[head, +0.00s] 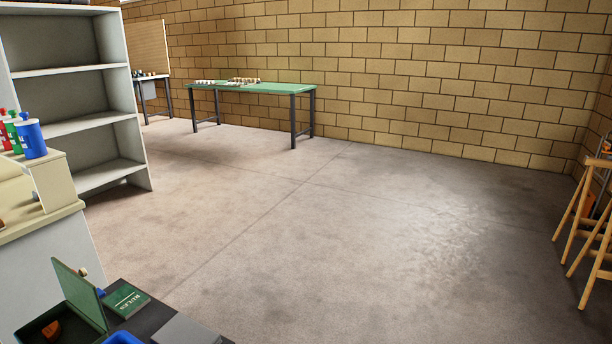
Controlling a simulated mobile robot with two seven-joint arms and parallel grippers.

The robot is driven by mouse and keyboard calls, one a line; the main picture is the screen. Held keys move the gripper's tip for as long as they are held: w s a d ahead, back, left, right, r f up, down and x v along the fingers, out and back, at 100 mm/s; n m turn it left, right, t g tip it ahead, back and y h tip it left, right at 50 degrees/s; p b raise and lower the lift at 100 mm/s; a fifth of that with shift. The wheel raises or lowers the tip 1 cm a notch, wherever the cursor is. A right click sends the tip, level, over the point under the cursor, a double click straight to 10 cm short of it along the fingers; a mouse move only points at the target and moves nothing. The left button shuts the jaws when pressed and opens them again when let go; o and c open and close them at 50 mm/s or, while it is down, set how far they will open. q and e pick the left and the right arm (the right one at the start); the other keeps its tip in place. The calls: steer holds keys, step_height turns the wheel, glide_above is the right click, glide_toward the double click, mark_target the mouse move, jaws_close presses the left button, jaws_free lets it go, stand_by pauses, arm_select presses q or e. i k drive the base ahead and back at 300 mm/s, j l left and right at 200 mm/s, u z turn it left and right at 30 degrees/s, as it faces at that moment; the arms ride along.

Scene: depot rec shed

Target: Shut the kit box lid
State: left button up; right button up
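What looks like the kit box (28,334) is at the lower left corner of the head view, partly cut off by the bottom edge. Its green lid (79,292) stands open, raised steeply along the box's right side. An orange-brown piece (51,331) lies in the dark inside of the box. Neither of my grippers is in view.
A green rules booklet (127,299), a blue item (123,338) and a grey flat item (186,330) lie right of the box on a dark surface. A counter with bottles (32,138) and a shelf unit (78,126) stand left. The floor (330,240) is clear.

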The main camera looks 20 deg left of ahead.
mark_target(83, 295)
steer(key=i+l+u, duration=0.1)
steer(key=u, duration=0.3)
steer(key=i+l+u, duration=0.2)
steer(key=u, duration=0.25)
steer(key=i+l+u, duration=0.4)
steer(key=l+u, duration=0.15)
steer(key=u, duration=0.3)
steer(key=i+l+u, duration=0.1)
steer(key=l+u, duration=0.3)
steer(key=i+l+u, duration=0.15)
steer(key=l+u, duration=0.55)
steer(key=l, duration=0.25)
steer(key=i+l+u, duration=0.1)
steer(key=l+u, duration=0.25)
steer(key=l, duration=0.15)
